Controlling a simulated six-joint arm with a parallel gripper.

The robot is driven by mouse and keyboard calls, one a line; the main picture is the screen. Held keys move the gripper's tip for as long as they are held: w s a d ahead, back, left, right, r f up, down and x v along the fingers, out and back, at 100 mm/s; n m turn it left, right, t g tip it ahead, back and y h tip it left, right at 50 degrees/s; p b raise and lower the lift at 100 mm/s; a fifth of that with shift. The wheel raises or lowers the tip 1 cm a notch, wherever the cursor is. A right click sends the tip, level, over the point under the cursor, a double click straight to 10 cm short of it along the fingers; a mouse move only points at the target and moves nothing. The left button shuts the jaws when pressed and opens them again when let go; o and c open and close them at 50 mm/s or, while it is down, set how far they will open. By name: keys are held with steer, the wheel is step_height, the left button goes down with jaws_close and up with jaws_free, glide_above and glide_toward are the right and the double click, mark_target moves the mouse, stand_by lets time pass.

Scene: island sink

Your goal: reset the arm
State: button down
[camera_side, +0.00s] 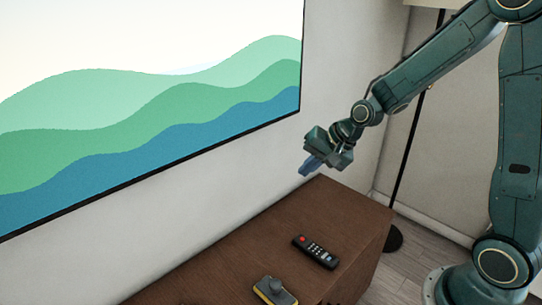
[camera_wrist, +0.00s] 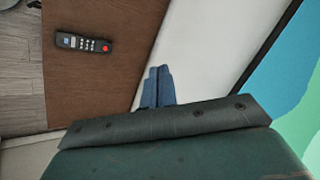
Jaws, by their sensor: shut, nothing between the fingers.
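My gripper (camera_side: 309,167) is in the air above the far right end of a brown wooden cabinet (camera_side: 245,258), near the wall. Its two blue fingers are together with nothing between them. The fingers also show in the wrist view (camera_wrist: 158,84), pointing away from the dark green gripper body. My teal arm reaches in from the right in the side view.
A black remote (camera_side: 315,251) with a red button lies on the cabinet. A yellow and grey device (camera_side: 274,291) sits at its front edge of view. A large wave-patterned screen (camera_side: 150,100) hangs on the wall. A lamp stand (camera_side: 405,165) rises behind the cabinet's right end.

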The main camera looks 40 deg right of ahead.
steer(key=s+a+r+n, duration=0.1)
steer(key=s+r+n, duration=0.2)
steer(key=s, duration=0.5)
steer(key=s+r+n+h, duration=0.1)
steer(key=s+r+n, duration=0.2)
steer(key=s+r, duration=0.3)
steer(key=s+a+r+n+g+h, duration=0.1)
steer(key=s+r+n, duration=0.3)
steer(key=s, duration=0.6)
steer(key=shift+s+a+r, duration=0.15)
steer(key=shift+a+r, duration=0.15)
steer(key=shift+r, duration=0.05)
